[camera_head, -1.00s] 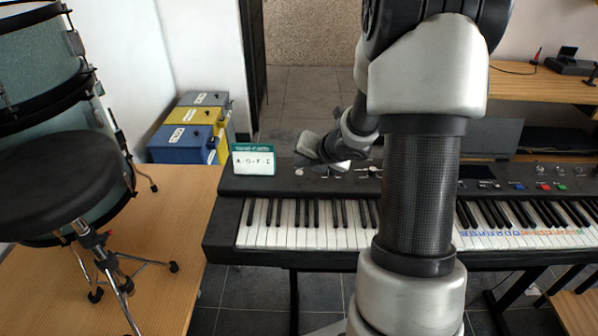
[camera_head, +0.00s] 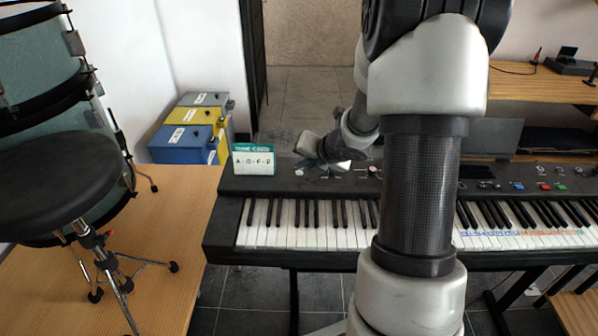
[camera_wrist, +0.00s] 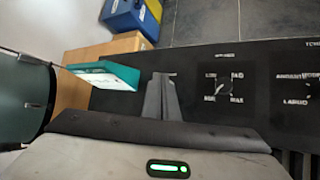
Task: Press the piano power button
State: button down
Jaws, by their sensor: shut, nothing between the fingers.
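The black electronic piano (camera_head: 270,186) stands across the middle of the head view, with its control panel along the back above the keys. My gripper (camera_head: 328,168) is over the left part of this panel, close to its surface. In the wrist view the fingers of my gripper (camera_wrist: 163,78) are together and empty, pointing at the black panel (camera_wrist: 190,62). A labelled knob (camera_wrist: 222,88) is to the right of the fingertips. I cannot make out which control is the power button; it may be hidden by my gripper. Contact with the panel cannot be told.
A green and white tone card (camera_head: 253,160) stands at the panel's left end, left of my gripper; it also shows in the wrist view (camera_wrist: 108,74). A drum stool (camera_head: 60,180) and drum are on the left. Blue, yellow and grey boxes (camera_head: 185,145) stand behind.

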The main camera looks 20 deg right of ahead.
jog(key=shift+f, duration=0.1)
dwell(0.3)
jog(key=shift+f+b, duration=0.35)
jog(key=shift+b, duration=0.15)
jog(key=shift+f, duration=0.2)
jog(key=shift+r, duration=0.15)
jog(key=shift+r+p, duration=0.35)
jog(key=shift+r, duration=0.15)
dwell(0.3)
notch_tip(320, 180, up, 6)
jog(key=p, duration=0.5)
jog(key=shift+r, duration=0.1)
